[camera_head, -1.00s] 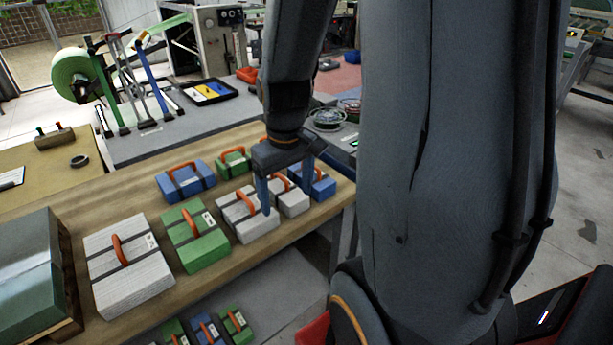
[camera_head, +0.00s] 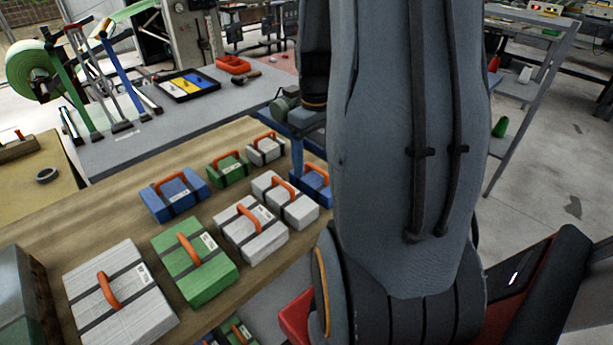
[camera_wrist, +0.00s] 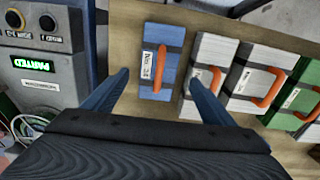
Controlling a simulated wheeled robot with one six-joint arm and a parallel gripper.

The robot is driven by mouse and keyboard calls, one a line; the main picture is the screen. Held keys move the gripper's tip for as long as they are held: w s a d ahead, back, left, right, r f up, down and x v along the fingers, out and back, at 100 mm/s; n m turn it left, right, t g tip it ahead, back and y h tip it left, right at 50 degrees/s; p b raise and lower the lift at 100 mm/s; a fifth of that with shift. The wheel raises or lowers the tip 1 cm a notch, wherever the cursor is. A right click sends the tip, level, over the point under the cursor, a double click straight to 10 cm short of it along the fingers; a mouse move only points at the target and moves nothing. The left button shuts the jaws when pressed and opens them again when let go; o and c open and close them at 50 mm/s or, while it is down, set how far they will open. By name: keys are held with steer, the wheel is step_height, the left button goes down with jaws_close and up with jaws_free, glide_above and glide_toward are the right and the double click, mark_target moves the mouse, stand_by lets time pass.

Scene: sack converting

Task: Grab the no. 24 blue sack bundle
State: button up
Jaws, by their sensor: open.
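The no. 24 blue sack bundle (camera_wrist: 150,62) is in the wrist view, with an orange handle and a white label reading about "No. 24". My gripper (camera_wrist: 158,78) is open, its two blue fingers pointing toward the bundle, one at each side in the picture. I see no contact, and the height gap is unclear. In the head view the blue bundle (camera_head: 317,187) sits at the right end of the wooden table, partly hidden by my arm. Another blue bundle (camera_head: 173,196) stands farther left.
White bundles (camera_head: 250,228) and a green bundle (camera_head: 193,262) stand in the near row beside the blue one. A control box (camera_wrist: 45,55) with a lit green display is left in the wrist view. Smaller bundles lie below the wooden table (camera_head: 70,220).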

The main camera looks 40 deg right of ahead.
mark_target(316, 178)
steer(key=shift+w+f, duration=0.1)
steer(key=shift+f, duration=0.15)
step_height(316, 178, down, 2)
steer(key=shift+f, duration=0.1)
steer(key=f+p, duration=0.1)
steer(key=f, duration=0.1)
steer(key=s+f+p, duration=0.1)
steer(key=f, duration=0.1)
steer(key=shift+d+f, duration=0.1)
steer(key=shift+d, duration=0.05)
steer(key=shift+f, duration=0.45)
steer(key=shift+c, duration=0.3)
steer(key=c, duration=1.1)
steer(key=shift+c, duration=0.2)
steer(key=shift+r, duration=0.15)
